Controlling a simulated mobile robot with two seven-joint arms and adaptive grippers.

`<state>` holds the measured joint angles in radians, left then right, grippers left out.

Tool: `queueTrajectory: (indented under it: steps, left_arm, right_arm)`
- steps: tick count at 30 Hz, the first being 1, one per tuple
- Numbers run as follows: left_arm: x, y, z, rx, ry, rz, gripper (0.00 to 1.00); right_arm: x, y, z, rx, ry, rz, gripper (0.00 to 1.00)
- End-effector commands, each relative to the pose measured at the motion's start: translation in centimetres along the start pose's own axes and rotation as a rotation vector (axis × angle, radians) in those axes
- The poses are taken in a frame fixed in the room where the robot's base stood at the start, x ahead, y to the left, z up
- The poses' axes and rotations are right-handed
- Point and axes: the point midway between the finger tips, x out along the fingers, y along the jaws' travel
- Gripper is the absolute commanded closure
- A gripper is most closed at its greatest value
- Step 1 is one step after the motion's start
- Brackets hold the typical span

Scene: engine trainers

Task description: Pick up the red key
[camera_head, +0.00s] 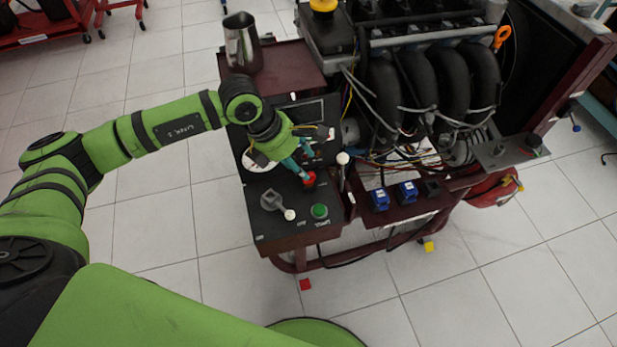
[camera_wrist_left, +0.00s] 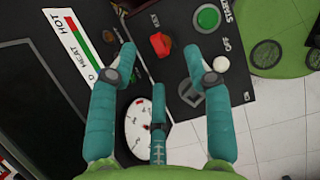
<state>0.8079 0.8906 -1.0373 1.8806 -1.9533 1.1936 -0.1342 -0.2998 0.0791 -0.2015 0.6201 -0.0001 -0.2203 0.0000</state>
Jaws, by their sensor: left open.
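The red key (camera_head: 309,179) sits on the black control panel of the engine trainer, near the green start button. In the left wrist view the red key (camera_wrist_left: 160,44) stands up from the panel beside the word KEY. My left gripper (camera_head: 299,164) is over the panel, close to the key. In the wrist view its teal fingers are spread open, and the key shows between and just beyond the fingertips (camera_wrist_left: 160,62). The fingers appear empty; I cannot tell whether any touches the key. My right gripper is not in view.
The green button (camera_head: 319,211) and a white-knobbed lever (camera_head: 289,214) are near the key. A round gauge (camera_wrist_left: 138,130) lies under the fingers. A metal jug (camera_head: 241,43) stands on the trainer's back shelf. The engine (camera_head: 425,85) fills the right side.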

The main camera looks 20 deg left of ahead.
Motion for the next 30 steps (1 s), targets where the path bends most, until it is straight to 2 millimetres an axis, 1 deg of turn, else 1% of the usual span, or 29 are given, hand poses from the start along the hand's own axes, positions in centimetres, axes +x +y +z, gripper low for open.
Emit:
queueTrajectory:
  steps: [1,3,8,12,16,19,25,26,27,29,30]
  left_arm:
    - [0.1,0.5,-0.5,0.004,0.024,0.015,0.5]
    - [0.6,0.8,-0.8,0.006,0.04,0.023,0.5]
    - [2.3,0.8,-0.8,0.006,0.038,0.022,0.5]
    - [4.4,0.8,-0.8,0.005,0.037,0.02,0.5]
    - [6.2,0.9,-0.9,0.006,0.035,0.02,0.5]
    - [6.7,0.9,-0.9,0.007,0.033,0.022,0.5]
    - [6.8,0.9,-0.9,0.007,0.033,0.021,0.5]
    - [6.8,0.9,-0.9,0.007,0.033,0.021,0.58]
    - [6.8,0.9,-0.9,0.007,0.033,0.021,0.74]
    - [6.8,0.9,-0.9,0.007,0.033,0.021,0.98]
    - [6.8,0.9,-0.9,0.007,0.033,0.021,1.0]
  right_arm:
    - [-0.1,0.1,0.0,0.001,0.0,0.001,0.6]
    - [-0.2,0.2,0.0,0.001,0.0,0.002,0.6]
    - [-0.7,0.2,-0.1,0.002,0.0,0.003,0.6]
    - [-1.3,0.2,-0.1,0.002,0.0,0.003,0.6]
    - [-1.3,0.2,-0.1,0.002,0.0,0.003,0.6]
    - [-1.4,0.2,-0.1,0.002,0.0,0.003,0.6]
    - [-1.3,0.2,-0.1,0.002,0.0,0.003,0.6]
    - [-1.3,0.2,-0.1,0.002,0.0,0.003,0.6]
    - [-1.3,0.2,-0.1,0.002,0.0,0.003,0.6]
    - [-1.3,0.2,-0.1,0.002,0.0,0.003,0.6]
    - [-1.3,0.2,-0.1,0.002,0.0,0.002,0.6]
